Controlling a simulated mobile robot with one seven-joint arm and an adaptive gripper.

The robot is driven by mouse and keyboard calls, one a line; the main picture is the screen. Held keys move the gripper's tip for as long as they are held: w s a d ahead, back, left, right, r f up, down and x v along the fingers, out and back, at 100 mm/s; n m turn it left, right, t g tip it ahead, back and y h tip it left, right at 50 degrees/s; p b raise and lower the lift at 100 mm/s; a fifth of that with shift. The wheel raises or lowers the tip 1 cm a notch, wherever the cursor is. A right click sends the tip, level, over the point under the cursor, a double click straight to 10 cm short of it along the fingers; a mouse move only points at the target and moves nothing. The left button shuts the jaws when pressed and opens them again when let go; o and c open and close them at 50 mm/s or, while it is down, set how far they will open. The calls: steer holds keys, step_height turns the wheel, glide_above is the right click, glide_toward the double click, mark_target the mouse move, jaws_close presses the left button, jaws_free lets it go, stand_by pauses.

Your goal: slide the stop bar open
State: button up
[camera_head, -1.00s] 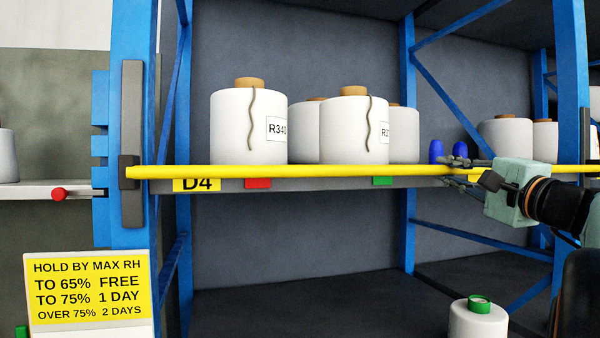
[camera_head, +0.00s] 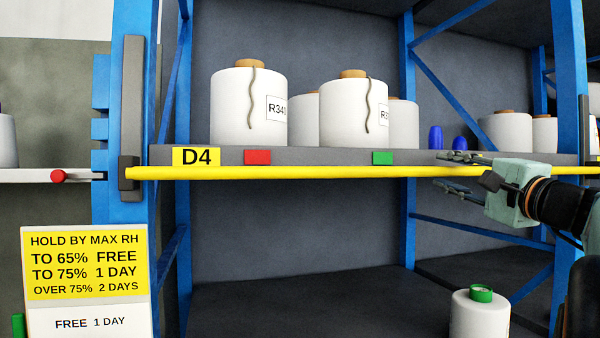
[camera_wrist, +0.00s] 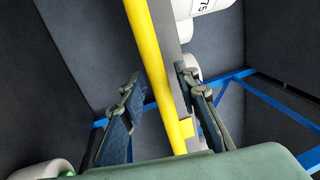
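The yellow stop bar (camera_head: 300,173) runs level across the shelf front, just below the D4 label (camera_head: 196,157). Its left end sits in a dark slider (camera_head: 129,173) on a grey vertical rail (camera_head: 133,90) on the blue post. My gripper (camera_head: 458,173) is at the bar's right part, with one finger above and one below it. In the wrist view the bar (camera_wrist: 148,50) passes between the two spread fingers (camera_wrist: 160,95). The finger on the right there is close to the bar; I cannot tell if it touches.
White yarn bobbins (camera_head: 248,108) stand on the grey shelf (camera_head: 330,156) above the bar. Two blue items (camera_head: 435,137) stand near my gripper. A bobbin with a green top (camera_head: 479,315) is below. A yellow humidity sign (camera_head: 84,263) is at lower left. Space below the bar looks clear.

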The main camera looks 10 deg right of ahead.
steer(key=shift+r, duration=0.1)
step_height(320, 180, up, 10)
steer(key=shift+r, duration=0.1)
stand_by(0.6)
steer(key=shift+s, duration=0.1)
steer(key=b+v, duration=0.4)
steer(key=v, duration=0.8)
steer(key=shift+f, duration=0.25)
stand_by(0.6)
steer(key=shift+s, duration=0.15)
steer(key=shift+d+f, duration=0.1)
steer(key=shift+d, duration=0.05)
stand_by(0.6)
